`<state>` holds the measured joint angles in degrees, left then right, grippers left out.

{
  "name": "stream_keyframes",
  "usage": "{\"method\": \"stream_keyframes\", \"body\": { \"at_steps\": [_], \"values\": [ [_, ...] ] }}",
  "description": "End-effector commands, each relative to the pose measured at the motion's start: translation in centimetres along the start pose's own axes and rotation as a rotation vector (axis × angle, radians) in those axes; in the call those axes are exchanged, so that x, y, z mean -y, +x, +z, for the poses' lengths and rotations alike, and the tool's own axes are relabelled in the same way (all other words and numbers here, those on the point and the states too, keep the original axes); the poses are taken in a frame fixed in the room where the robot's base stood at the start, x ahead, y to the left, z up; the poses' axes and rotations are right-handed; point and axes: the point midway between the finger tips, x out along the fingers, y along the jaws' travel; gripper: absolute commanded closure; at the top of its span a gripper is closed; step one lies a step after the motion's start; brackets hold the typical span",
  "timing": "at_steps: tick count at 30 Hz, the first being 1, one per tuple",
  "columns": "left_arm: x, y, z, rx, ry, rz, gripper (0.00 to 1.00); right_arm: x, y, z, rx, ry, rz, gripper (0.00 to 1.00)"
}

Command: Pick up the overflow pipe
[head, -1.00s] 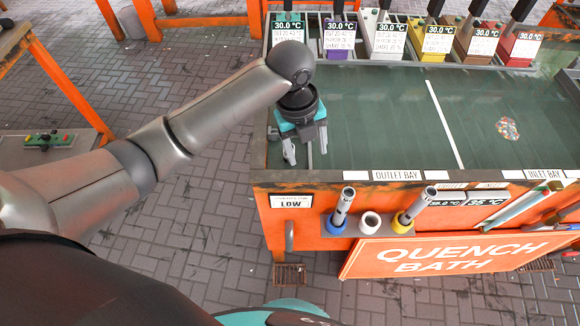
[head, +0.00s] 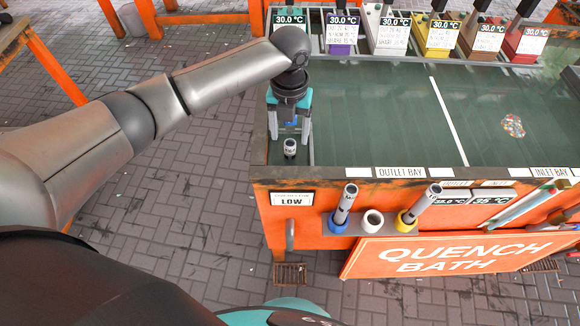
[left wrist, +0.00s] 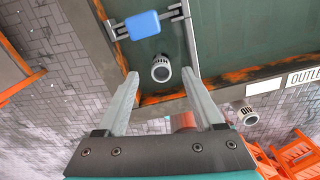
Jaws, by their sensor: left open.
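A short grey pipe (head: 290,148) with a round open top stands in the front left corner of the quench bath (head: 390,110); it looks like the overflow pipe. It also shows in the left wrist view (left wrist: 161,68), just beyond and between my fingertips. My left gripper (head: 290,136) is open and empty over this corner, slightly behind the pipe in the head view. Its fingers (left wrist: 160,84) point toward the pipe, one on each side in the wrist view. I cannot tell how high they are above it. My right gripper is not in view.
A blue block (left wrist: 142,25) on a metal bar lies close behind the pipe. A front rack holds a blue-collared pipe (head: 345,200), a white empty-looking holder (head: 370,222) and a yellow-collared pipe (head: 415,208). The bath's front rim (head: 330,180) is near. Coloured units line the back.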

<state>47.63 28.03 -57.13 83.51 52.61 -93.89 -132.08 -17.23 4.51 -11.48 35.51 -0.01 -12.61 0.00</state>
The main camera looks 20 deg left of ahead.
Motion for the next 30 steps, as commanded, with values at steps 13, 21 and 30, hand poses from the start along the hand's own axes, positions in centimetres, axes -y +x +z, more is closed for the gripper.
{"method": "stream_keyframes", "body": {
  "at_steps": [13,21,30],
  "values": [
    [0.2,4.3,-0.4,-0.002,-0.001,0.0,0.31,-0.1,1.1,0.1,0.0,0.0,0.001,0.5],
    [0.1,6.0,-0.3,0.002,-0.001,0.001,0.31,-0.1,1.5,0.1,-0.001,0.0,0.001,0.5],
    [0.1,6.0,-0.3,0.002,-0.001,0.0,0.53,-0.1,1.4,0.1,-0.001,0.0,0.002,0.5]
  ]
}}
